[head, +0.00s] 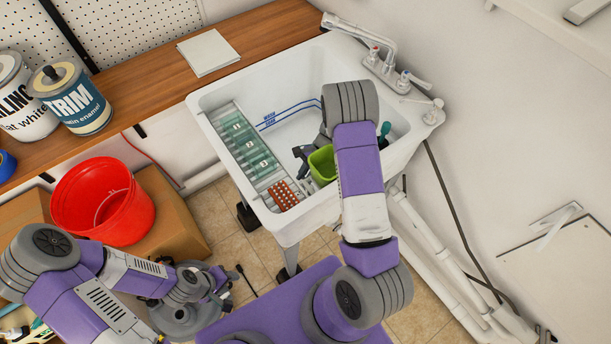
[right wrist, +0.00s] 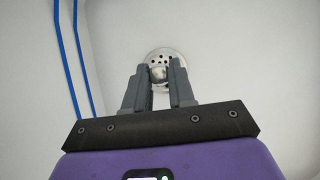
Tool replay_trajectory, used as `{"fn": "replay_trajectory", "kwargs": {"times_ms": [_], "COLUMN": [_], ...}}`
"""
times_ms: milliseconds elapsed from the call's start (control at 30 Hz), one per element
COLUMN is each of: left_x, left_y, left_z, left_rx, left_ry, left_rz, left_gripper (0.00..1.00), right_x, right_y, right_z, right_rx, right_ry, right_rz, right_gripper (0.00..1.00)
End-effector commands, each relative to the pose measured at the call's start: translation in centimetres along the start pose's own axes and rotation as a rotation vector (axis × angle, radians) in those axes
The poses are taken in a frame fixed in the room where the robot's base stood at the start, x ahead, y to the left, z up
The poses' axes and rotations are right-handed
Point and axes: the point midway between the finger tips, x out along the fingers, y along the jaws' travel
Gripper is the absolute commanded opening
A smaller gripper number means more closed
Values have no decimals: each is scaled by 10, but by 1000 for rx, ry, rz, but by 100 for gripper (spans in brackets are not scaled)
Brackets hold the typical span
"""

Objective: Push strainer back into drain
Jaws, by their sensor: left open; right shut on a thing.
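The strainer (right wrist: 158,54) is a round metal disc with holes, on the white sink floor in the right wrist view. My right gripper (right wrist: 158,74) is shut on its small round knob, with one finger on each side. I cannot tell whether the strainer sits fully down in the drain, whose opening is hidden beneath it. In the head view my right arm reaches over the white sink (head: 205,112) and hides the strainer and right gripper. My left gripper (head: 220,282) is open, low at the left, outside the sink and away from the strainer.
Blue lines (right wrist: 66,60) run left of the strainer. The faucet (head: 372,50) stands at the back. A red bucket (head: 135,210) and paint cans (head: 85,105) are at the left.

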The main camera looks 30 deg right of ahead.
Motion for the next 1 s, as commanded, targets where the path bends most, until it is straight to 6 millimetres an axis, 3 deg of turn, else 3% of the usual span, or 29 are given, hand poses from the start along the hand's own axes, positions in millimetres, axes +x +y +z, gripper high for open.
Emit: {"fn": "replay_trajectory", "kwargs": {"times_ms": [933,967,1000], "left_x": [3,3,3], "left_y": [-1,-1,-1], "left_z": [0,0,0], "left_rx": [0,0,0], "left_ry": [0,0,0], "left_rz": [0,0,0], "left_gripper": [43,43,43], "right_x": [4,4,3], "right_y": [0,0,0], "right_z": [-2,-2,-2], "right_rx": [0,0,0], "right_ry": [0,0,0], "right_rz": [-1,0,0], "right_gripper": [0,26,32]}}
